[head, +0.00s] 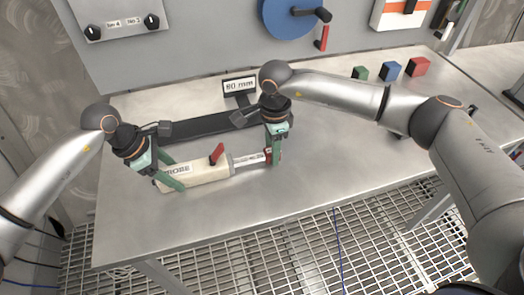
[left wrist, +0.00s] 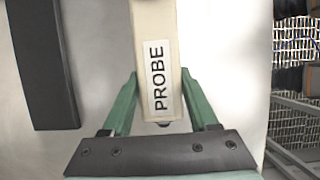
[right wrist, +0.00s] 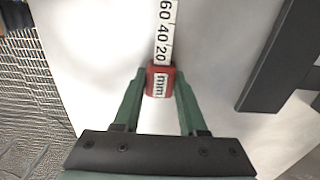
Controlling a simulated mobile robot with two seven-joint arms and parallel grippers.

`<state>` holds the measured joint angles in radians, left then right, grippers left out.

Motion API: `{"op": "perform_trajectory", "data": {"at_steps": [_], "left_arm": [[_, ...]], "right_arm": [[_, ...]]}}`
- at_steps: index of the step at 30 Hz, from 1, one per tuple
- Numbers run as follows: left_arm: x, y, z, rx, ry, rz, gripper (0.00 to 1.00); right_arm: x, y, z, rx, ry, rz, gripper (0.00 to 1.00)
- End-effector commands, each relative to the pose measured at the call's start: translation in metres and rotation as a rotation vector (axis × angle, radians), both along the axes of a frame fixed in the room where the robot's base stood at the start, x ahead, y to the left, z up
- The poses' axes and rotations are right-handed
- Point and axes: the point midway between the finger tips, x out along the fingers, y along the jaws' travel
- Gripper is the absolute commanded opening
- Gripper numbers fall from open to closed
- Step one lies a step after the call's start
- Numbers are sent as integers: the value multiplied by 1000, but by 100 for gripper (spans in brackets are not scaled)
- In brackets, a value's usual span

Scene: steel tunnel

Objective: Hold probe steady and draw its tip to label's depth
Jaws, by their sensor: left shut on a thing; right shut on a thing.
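The cream probe (head: 205,170) lies lengthwise near the bench's front edge, its PROBE label (left wrist: 158,80) facing up. My left gripper (head: 172,172) is shut on the probe's body near its left end, a finger on each side. A red lever (head: 217,154) stands up on the body's right part. A pale scaled rod (head: 248,159) extends from the body's right end to a red tip marked mm (right wrist: 160,81). My right gripper (head: 273,153) is shut on that tip. The right wrist view shows 20, 40 and 60 on the rod. The depth label (head: 240,86) appears to read 80 mm; its first digit is blurred.
A long dark bar (head: 205,125) lies behind the probe. Green (head: 360,73), blue (head: 389,69) and red (head: 418,67) blocks stand at the back right. A panel with a blue wheel (head: 290,15) rises behind. The bench's front right is clear; grating (head: 300,245) lies below.

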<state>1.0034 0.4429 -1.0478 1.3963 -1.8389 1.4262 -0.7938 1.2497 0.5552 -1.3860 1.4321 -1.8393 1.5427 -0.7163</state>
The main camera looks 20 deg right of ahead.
Motion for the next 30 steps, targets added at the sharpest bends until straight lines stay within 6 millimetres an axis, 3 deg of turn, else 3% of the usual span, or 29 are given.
{"op": "perform_trajectory", "data": {"at_steps": [5,6,14,23,30], "left_arm": [[1,3,0,6,1,4,0],[1,3,0,6,1,4,0],[1,2,0,5,0,3,0],[0,1,-1,4,1,2,0],[0,1,-1,3,1,2,0]], "right_arm": [[1,-2,0,-7,0,-4,0],[1,-2,0,-7,0,-4,44],[0,-1,0,-4,0,-2,72],[1,0,3,-3,-1,-1,72],[1,0,41,-2,-5,-1,72]]}}
